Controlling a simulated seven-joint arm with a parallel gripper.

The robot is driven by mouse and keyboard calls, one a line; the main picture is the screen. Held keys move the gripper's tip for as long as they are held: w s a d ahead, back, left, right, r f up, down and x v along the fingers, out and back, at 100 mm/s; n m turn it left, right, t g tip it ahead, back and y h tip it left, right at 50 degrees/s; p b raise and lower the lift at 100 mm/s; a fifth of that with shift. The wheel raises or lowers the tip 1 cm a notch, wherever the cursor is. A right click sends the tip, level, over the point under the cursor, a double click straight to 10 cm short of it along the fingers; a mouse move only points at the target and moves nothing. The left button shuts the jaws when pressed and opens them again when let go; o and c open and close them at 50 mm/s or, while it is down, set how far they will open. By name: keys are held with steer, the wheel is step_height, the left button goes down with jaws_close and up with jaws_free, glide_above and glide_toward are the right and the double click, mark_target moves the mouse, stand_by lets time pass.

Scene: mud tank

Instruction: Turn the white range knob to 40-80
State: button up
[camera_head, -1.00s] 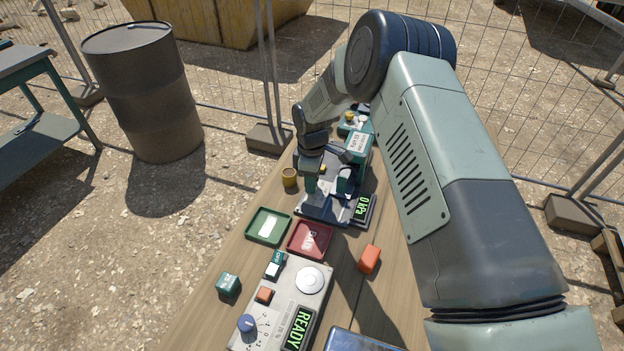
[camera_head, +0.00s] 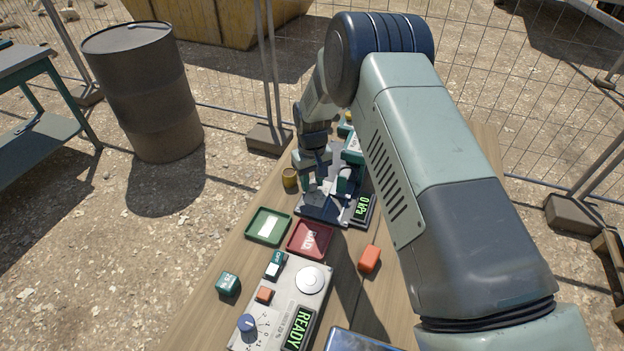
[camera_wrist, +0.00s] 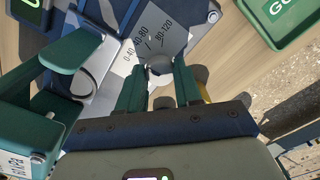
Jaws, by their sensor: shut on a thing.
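The white range knob (camera_wrist: 159,69) shows pale and round in the wrist view, on a grey panel (camera_wrist: 176,38) marked 0-40, 40-80 and 80-120. My gripper (camera_wrist: 160,80) has its green fingers on either side of the knob and is shut on it. I cannot tell which mark the knob points to. In the head view my gripper (camera_head: 314,188) is low over the pressure device (camera_head: 330,213), and the knob is hidden there. The device's green display (camera_head: 363,208) reads 0 kPa.
A green tray (camera_head: 254,237) and a red tray (camera_head: 297,251) lie in front of the device. A yellowish cylinder (camera_head: 289,178) stands close on its left. A grey box (camera_head: 263,320) with a READY display and an orange block (camera_head: 369,259) are nearer me.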

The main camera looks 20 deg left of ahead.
mark_target(312, 183)
steer(key=shift+m, duration=2.2)
steer(key=o, duration=1)
steer(key=shift+o, duration=0.2)
step_height(312, 183, up, 11)
